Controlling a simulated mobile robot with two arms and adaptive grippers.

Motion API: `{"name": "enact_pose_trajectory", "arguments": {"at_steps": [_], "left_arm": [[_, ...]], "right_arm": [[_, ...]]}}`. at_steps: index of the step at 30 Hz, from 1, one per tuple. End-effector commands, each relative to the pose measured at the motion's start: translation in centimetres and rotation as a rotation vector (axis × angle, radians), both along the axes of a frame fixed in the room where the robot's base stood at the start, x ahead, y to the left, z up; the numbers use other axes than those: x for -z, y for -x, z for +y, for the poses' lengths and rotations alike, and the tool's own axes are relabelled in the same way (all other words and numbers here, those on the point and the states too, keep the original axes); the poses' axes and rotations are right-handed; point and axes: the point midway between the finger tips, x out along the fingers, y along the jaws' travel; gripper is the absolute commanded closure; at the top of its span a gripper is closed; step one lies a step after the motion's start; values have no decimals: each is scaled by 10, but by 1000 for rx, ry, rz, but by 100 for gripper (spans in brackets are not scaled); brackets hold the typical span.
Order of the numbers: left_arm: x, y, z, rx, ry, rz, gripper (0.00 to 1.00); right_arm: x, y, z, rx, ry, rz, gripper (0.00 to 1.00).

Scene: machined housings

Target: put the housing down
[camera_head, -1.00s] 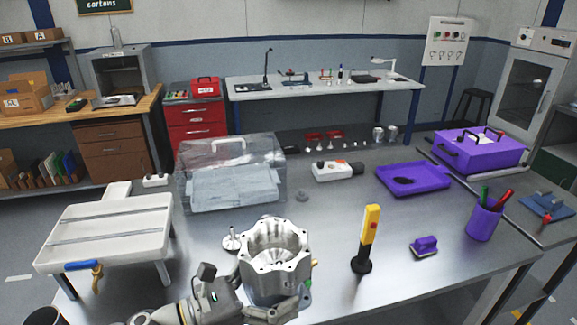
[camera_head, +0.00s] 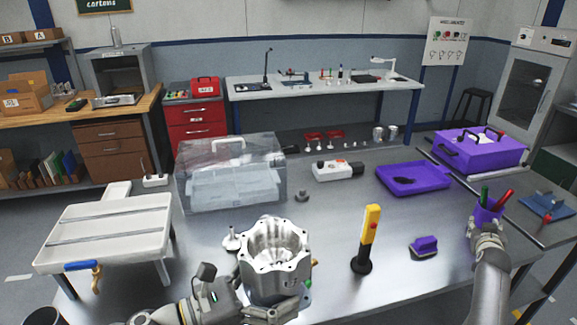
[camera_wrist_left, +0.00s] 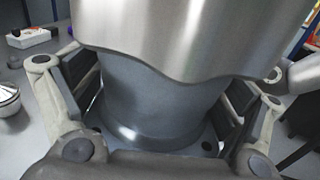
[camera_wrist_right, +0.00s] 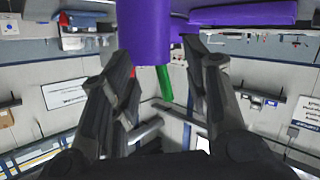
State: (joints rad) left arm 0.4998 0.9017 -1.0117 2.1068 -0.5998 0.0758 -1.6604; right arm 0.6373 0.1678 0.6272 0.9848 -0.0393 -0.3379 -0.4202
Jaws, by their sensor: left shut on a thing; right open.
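The housing (camera_head: 275,262) is a silver machined ring body with an open, bolt-holed top. It stands upright at the front middle of the table. My left gripper (camera_head: 270,308) is shut on it low down; in the left wrist view the fingers (camera_wrist_left: 165,95) lie on both sides of the housing's narrower lower part (camera_wrist_left: 150,90). A flange with holes shows below. I cannot tell whether the housing's underside touches what is beneath. My right gripper (camera_head: 487,228) is open at the purple pen cup (camera_head: 485,214); the cup also shows in the right wrist view (camera_wrist_right: 145,30).
A yellow-and-black upright tool (camera_head: 367,238) and a purple block (camera_head: 424,247) stand right of the housing. A small metal part (camera_head: 232,240) is close on its left. Bare table lies between.

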Motion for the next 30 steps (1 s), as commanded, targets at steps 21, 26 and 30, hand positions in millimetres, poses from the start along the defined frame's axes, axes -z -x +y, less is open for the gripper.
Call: {"name": "enact_pose_trajectory", "arguments": {"at_steps": [21, 26, 30], "left_arm": [[-3, 0, -1, 1, 3, -5, 65], [-3, 0, -1, 1, 3, -5, 65], [-3, 0, -1, 1, 3, -5, 65]], "right_arm": [[-270, -131, 304, -650, -348, -140, 56], [-321, -118, 384, -826, -375, -86, 56], [-357, -92, 454, -984, -376, -1, 56]]}}
